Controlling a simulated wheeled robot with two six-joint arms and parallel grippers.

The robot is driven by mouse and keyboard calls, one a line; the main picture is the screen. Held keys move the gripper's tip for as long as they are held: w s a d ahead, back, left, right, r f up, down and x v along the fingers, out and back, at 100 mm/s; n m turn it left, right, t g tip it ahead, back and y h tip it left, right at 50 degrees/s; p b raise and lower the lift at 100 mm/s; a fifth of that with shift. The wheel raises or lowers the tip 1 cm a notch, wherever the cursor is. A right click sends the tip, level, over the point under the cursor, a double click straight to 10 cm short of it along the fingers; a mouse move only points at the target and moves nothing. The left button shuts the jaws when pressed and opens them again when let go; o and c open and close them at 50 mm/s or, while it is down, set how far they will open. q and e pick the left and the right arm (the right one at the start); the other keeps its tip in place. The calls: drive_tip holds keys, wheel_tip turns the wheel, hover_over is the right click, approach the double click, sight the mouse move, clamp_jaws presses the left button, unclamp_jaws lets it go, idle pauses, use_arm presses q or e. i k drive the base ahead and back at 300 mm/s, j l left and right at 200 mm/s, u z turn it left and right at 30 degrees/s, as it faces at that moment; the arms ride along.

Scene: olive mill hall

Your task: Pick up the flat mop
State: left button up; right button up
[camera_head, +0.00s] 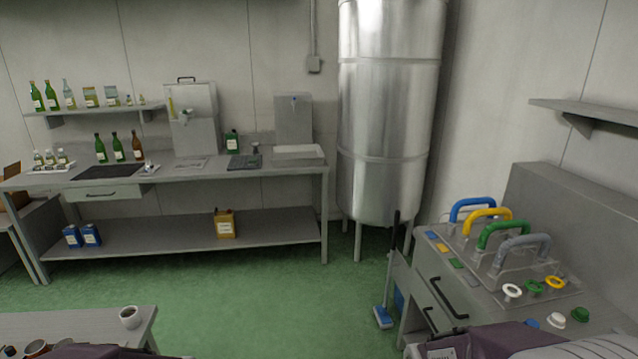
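The flat mop (382,317) stands on the green floor in the middle right of the head view. Its blue-edged head rests on the floor. A thin dark handle (395,232) rises above it, close to the left side of the grey cabinet. Where the handle joins the head is hard to make out. Neither of my grippers can be made out; only dark parts that look like my arms show at the bottom edge, well short of the mop.
The grey cabinet (425,292) with coloured handles on top stands right of the mop. A steel tank (388,130) on legs stands behind it. A long workbench (250,172) runs along the back wall. A low table (75,330) is front left. The green floor (260,300) between is clear.

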sight(381, 315)
drive_tip(key=i+j, duration=0.15)
drive_tip(key=i, duration=0.45)
drive_tip(key=i+j, duration=0.1)
drive_tip(key=i, duration=0.45)
drive_tip(key=i+j+z, duration=0.1)
drive_tip(key=i, duration=0.5)
drive_tip(key=i+j+z, duration=0.15)
drive_tip(key=i+z, duration=0.3)
drive_tip(key=i+j+z, duration=0.2)
drive_tip(key=z, duration=0.25)
drive_tip(key=i+j+z, duration=0.25)
drive_tip(key=z, duration=0.2)
drive_tip(key=i+j+z, duration=0.15)
drive_tip(key=j+z, duration=0.3)
drive_tip(key=i+j+z, duration=0.1)
drive_tip(key=j+z, duration=0.35)
drive_tip(key=k, duration=0.45)
